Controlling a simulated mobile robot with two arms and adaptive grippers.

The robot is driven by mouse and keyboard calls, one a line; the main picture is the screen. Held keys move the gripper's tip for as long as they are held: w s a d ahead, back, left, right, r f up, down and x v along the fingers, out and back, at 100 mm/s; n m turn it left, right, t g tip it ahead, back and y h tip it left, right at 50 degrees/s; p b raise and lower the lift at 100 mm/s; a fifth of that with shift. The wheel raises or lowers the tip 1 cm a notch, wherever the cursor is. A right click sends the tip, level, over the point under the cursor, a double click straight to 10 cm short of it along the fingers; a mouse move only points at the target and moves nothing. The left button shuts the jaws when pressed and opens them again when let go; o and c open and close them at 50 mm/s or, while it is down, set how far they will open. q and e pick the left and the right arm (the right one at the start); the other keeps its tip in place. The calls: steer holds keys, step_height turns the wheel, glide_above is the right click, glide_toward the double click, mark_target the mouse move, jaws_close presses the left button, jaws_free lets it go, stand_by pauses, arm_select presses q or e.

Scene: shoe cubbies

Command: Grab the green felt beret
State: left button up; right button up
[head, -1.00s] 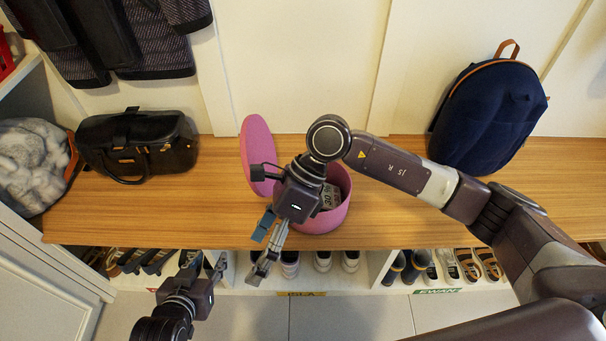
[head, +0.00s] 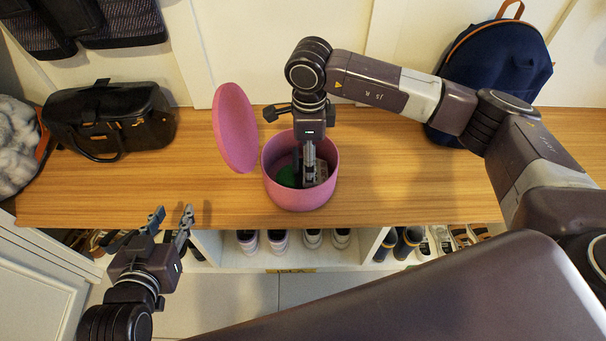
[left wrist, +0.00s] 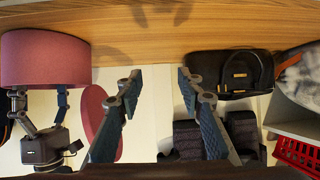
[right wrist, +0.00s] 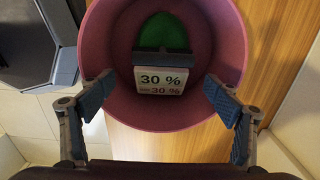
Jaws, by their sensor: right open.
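The green felt beret (head: 287,176) lies inside the round pink box (head: 300,200) on the wooden bench, partly hidden by my right gripper. My left gripper (head: 172,212) is open and empty in front of the bench edge, left of the box.
The pink lid (head: 236,128) stands tilted just left of the box. A black bag (head: 112,122) is at the bench's left and a navy backpack (head: 497,75) at its right. Shoes (head: 277,240) fill cubbies below. The bench (head: 420,190) is bare right of the box.

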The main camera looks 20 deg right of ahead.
mark_target(302, 169)
step_height(302, 169, down, 5)
steer(key=shift+w+a+f+b, duration=0.1)
steer(key=shift+w+b, duration=0.05)
steer(key=shift+b, duration=0.6)
arm_select(q)
steer(key=w+d+r+t+h, duration=0.1)
steer(key=w+d+r+t, duration=0.1)
steer(key=r, duration=0.5)
steer(key=shift+w+r+t, duration=0.35)
steer(key=shift+w+t, duration=0.4)
steer(key=shift+t, duration=0.25)
arm_select(e)
steer(key=shift+c, duration=0.3)
steer(key=c, duration=1.4)
arm_select(q)
steer(key=shift+f, duration=0.1)
arm_select(e)
steer(key=shift+r, duration=0.2)
